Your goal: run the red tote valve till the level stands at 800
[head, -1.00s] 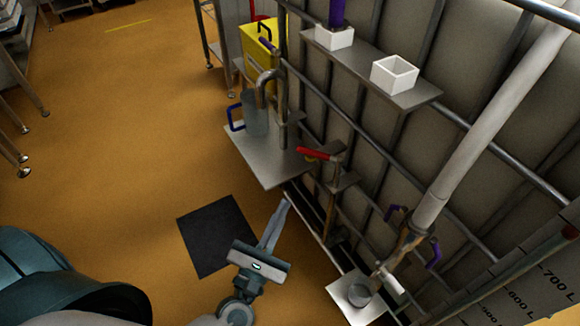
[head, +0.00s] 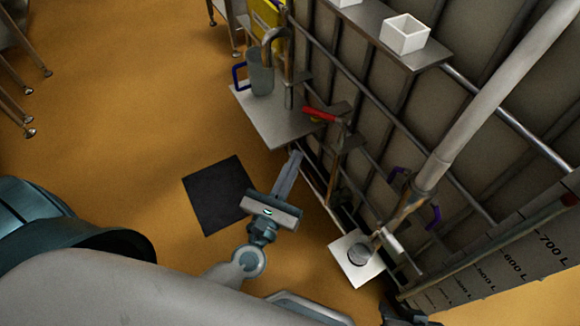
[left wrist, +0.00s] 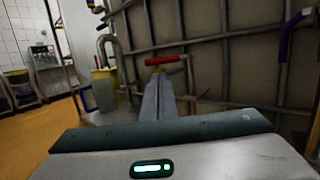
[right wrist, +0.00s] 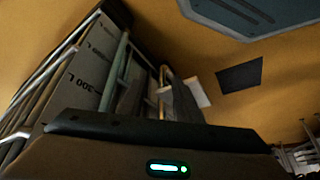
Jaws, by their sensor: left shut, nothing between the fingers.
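The red valve handle (head: 320,115) sits on a pipe beside the caged tote and points left in the head view. It also shows in the left wrist view (left wrist: 166,60), just beyond the fingertips. My left gripper (head: 297,154) is shut and empty, a little short of the handle and apart from it. A level scale (head: 515,262) on the tote at the right shows 600 L and 700 L marks. A small red piece (head: 570,199) is above the 700 mark. I cannot make out the liquid level.
A steel shelf (head: 270,122) with a blue-handled jug (head: 262,75) is left of the red valve. A purple-handled valve (head: 435,215) and a small plate (head: 345,265) are nearer. A white box (head: 404,34) sits on the upper shelf. The floor around the dark mat (head: 217,195) is clear.

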